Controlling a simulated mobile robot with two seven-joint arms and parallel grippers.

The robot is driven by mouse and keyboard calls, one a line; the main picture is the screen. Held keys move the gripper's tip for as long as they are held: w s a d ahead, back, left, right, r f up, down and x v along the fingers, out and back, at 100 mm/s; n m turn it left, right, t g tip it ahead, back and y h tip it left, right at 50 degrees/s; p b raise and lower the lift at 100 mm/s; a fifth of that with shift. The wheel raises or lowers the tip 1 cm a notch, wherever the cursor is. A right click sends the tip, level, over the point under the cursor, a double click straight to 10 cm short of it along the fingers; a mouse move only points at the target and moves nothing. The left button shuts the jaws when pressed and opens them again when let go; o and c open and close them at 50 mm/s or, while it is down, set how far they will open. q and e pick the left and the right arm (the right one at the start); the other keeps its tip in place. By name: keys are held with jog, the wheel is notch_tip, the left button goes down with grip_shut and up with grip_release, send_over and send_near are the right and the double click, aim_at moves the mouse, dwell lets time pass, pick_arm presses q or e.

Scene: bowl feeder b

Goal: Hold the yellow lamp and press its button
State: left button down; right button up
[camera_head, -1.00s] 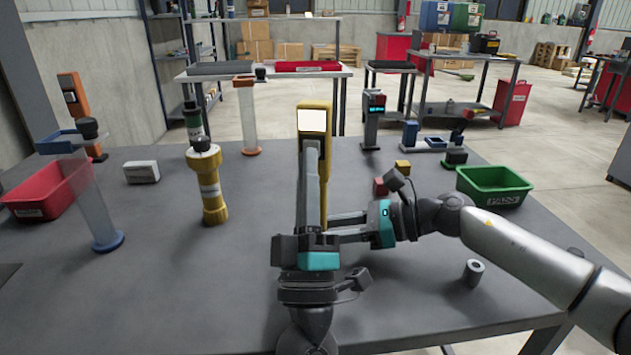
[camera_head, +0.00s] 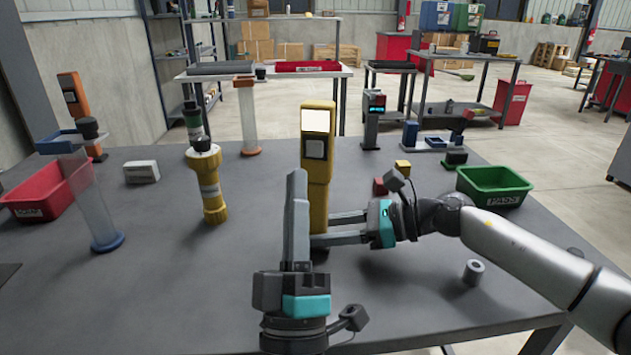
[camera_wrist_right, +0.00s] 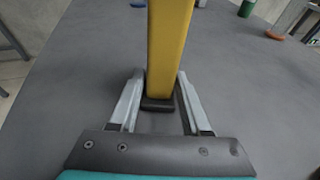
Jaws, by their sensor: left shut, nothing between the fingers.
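The yellow lamp (camera_head: 317,175) stands upright on the grey table, a tall post with a bright white panel at its top. Its square button (camera_head: 315,148) sits below the panel and is in plain view. My right gripper (camera_head: 334,229) comes in from the right and is shut on the lower post. In the right wrist view its fingers (camera_wrist_right: 160,90) lie on both sides of the yellow lamp (camera_wrist_right: 168,45), above its dark foot. My left gripper (camera_head: 297,174) is shut and empty, pointing up in front of the lamp, apart from the button in the picture.
A yellow and black cylinder (camera_head: 209,185) stands to the left, with a clear blue-based column (camera_head: 98,205) and red bin (camera_head: 40,203) beyond. A green bin (camera_head: 493,187) and grey ring (camera_head: 473,272) are at right. The table's left front is clear.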

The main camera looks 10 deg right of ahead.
jog(key=o, duration=0.3)
jog(key=shift+o, duration=0.2)
jog(key=v, duration=1.2)
jog(key=d+b, duration=0.1)
jog(key=d, duration=0.1)
jog(key=s+d+b, duration=0.1)
jog(key=d+b, duration=0.1)
jog(key=s+d+b, duration=0.1)
jog(key=d, duration=0.2)
jog(key=shift+s+f, duration=0.1)
jog(key=shift+s+d+b, duration=0.1)
jog(key=shift+d+b, duration=0.2)
jog(key=shift+r, duration=0.3)
